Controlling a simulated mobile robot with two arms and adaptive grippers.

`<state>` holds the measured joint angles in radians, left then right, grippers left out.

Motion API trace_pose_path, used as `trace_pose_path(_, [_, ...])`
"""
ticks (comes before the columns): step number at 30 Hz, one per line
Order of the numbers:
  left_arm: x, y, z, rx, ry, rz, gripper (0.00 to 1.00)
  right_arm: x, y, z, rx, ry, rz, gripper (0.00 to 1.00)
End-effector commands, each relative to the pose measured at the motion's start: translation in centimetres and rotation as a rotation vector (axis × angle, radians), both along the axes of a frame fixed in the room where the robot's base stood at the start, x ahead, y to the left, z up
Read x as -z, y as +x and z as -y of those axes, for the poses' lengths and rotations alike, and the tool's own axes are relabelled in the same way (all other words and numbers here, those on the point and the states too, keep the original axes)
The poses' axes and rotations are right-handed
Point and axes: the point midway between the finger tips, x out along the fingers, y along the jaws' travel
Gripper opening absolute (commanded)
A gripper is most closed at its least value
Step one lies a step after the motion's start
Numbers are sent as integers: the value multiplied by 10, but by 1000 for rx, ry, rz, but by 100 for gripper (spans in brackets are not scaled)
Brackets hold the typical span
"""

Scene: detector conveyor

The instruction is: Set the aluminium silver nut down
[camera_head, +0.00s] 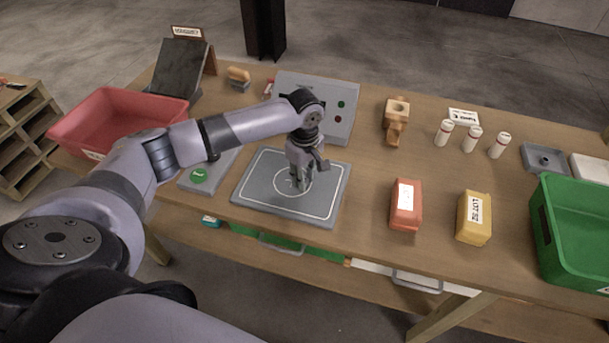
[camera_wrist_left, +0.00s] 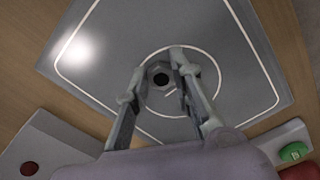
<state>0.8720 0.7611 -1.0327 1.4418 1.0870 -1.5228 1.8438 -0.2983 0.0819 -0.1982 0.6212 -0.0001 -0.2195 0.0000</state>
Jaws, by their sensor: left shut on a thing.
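My left gripper (camera_head: 300,182) points down over the grey plate (camera_head: 251,191), inside the ring drawn near its middle. In the left wrist view my left gripper (camera_wrist_left: 163,82) is shut on a small grey nut (camera_wrist_left: 157,70), with a dark hole between the fingertips. The plate (camera_wrist_left: 120,35) with its white outline and circle lies beneath the nut. I cannot tell whether the nut touches the plate. In the head view the fingers hide the nut. My right gripper is not in view.
A grey control box (camera_head: 344,132) stands behind the plate. A green-button pad (camera_head: 199,176) lies to its left, beside a red bin (camera_head: 113,117). Red (camera_head: 405,205) and yellow (camera_head: 473,218) blocks, white cylinders (camera_head: 470,140) and a green bin (camera_head: 575,250) are to the right.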

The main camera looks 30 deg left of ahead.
Motion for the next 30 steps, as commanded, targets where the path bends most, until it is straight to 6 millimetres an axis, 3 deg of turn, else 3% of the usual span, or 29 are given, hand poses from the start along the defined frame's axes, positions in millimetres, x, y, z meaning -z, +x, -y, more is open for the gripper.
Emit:
trace_pose_path(7, [1, 0, 0, 0, 0, -1, 0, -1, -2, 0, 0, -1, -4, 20])
trace_pose_path(8, [2, 0, 0, 0, 0, -1, 22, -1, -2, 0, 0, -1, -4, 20])
trace_pose_path(17, [2, 0, 0, 0, 0, 0, 42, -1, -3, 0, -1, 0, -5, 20])
trace_pose_path(26, [1, 0, 0, 0, 1, 1, 42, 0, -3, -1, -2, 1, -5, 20])
trace_pose_path(30, [-11, 1, 0, 0, -1, 2, 42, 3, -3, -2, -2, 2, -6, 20])
